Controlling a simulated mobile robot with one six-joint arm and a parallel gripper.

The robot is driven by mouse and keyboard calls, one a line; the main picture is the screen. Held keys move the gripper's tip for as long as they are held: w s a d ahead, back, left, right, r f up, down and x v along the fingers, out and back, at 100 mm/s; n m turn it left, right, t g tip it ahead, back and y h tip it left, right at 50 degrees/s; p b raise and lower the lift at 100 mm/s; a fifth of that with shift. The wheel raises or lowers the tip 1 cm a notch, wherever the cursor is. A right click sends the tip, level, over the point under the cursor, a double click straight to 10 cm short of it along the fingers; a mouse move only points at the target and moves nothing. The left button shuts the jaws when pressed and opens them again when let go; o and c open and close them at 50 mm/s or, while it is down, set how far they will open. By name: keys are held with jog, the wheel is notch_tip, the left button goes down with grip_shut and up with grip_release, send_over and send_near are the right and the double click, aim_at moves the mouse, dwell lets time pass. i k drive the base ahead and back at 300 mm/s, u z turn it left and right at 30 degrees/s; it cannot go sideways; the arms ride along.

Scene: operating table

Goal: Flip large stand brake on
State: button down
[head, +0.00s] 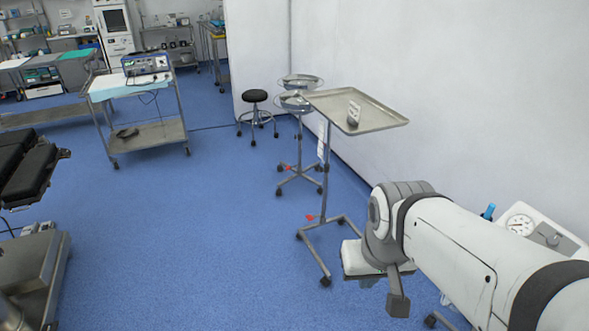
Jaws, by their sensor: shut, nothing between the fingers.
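The large stand (326,170) is a metal stand with a flat rectangular tray (375,122) on top and a wheeled base. A small red brake pedal (310,217) shows low at its base; its exact position is too small to tell. My arm reaches in from the lower right. My gripper (398,302) is at its end, pointing down, shut and empty. In the picture it is below and right of the red pedal, apart from it. Part of the arm's end hides the floor right of the stand's base.
A smaller stand with two round basins (301,82) and its own red pedal (290,168) is just behind. A black stool (255,96) and a trolley (148,135) stand farther back. A white wall is close on the right. A gauge device (520,224) sits behind my arm. The blue floor left of the stand is clear.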

aim_at(309, 218)
jog(key=i, duration=1.85)
jog(key=z, duration=0.05)
